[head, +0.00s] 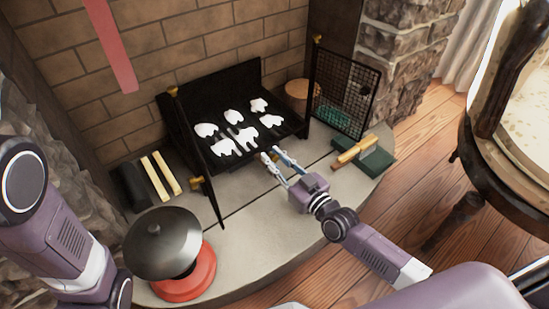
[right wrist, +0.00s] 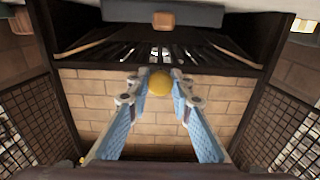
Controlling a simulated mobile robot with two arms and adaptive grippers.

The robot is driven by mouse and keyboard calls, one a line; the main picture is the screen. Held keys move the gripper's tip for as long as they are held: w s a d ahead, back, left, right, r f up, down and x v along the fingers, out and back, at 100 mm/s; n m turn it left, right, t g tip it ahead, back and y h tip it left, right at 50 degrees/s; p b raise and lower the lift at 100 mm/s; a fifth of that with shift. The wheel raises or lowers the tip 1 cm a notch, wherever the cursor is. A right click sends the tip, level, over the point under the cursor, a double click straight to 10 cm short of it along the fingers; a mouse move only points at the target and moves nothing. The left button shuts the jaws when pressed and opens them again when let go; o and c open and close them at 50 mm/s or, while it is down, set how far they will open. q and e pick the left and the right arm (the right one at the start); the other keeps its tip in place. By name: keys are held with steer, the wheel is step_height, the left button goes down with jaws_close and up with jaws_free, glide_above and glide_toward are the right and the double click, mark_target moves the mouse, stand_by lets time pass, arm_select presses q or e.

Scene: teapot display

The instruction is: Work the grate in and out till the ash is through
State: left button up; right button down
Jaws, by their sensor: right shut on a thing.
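The dark slotted grate (head: 222,130) sits in the black open firebox (head: 245,76) against the brick wall. Several white ash lumps (head: 244,136) lie on it in the head view. My right gripper (head: 270,155) is at the front edge of the grate. In the right wrist view, the blue fingers of my right gripper (right wrist: 160,82) are shut on a round brass-yellow knob (right wrist: 160,80). Grate slots (right wrist: 130,50) show beyond the knob there.
Mesh doors (head: 345,92) stand open at both sides. A grey domed lid (head: 163,243) rests over a red ring (head: 190,284) at front left. Wooden sticks (head: 158,178) lie left; a green box (head: 364,160) with yellow pieces lies right. The stone hearth (head: 262,235) is clear in front.

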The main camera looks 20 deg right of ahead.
steer(key=x, duration=0.4)
steer(key=shift+w, duration=0.1)
steer(key=c, duration=1.7)
jaws_free()
steer(key=shift+w+a, duration=0.1)
steer(key=shift+c, duration=0.2)
steer(key=v, duration=1.1)
steer(key=shift+s+d, duration=0.2)
steer(key=shift+s, duration=0.25)
steer(key=shift+r, duration=0.15)
